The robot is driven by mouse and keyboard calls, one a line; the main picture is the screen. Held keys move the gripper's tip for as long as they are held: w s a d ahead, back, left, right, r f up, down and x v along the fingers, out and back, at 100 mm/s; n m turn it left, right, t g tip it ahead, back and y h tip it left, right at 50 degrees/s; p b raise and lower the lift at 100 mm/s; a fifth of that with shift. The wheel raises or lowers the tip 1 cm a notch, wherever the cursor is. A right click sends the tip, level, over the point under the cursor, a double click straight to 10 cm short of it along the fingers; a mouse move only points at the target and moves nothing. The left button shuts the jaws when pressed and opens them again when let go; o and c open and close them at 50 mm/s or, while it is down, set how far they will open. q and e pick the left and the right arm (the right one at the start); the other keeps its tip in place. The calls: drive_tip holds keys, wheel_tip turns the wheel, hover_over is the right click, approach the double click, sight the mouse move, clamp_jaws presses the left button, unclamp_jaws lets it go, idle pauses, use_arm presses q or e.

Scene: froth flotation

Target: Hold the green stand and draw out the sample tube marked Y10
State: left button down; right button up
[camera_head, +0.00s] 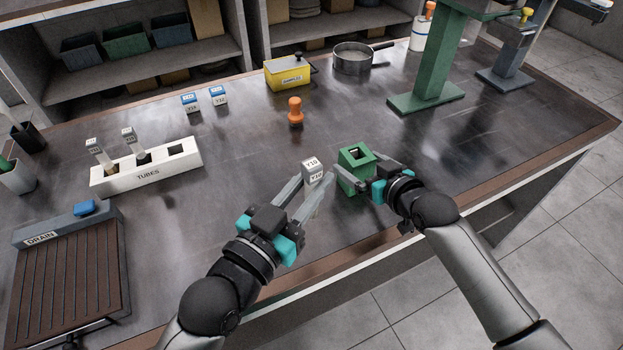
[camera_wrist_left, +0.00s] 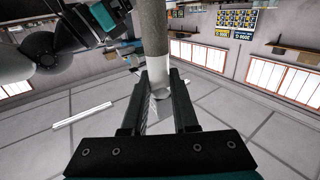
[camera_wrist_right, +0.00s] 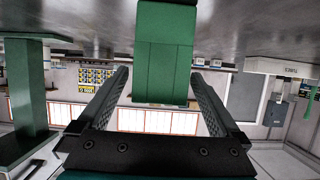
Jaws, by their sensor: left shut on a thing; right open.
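The sample tube (camera_head: 312,170), with a grey-white cap marked Y10, is between the fingers of my left gripper (camera_head: 305,194). That gripper is shut on it, left of the green stand (camera_head: 347,174). In the left wrist view the tube (camera_wrist_left: 154,45) runs between the fingertips, apart from the stand. The green stand is upright on the bench, and the square hole in its top looks empty. My right gripper (camera_head: 367,173) is open at the stand's right and front. In the right wrist view the stand (camera_wrist_right: 163,60) lies between the spread fingers, with gaps on both sides.
A white TUBES rack (camera_head: 150,176) with two capped tubes and an empty square hole stands at left. An orange-topped stopper (camera_head: 295,112) stands behind the grippers. A drain tray (camera_head: 70,275) is at front left. A green column (camera_head: 436,60) is at back right. The bench centre is mostly clear.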

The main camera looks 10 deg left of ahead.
drive_tip(key=v, duration=1)
drive_tip(key=shift+s, duration=0.15)
drive_tip(key=shift+r, duration=0.1)
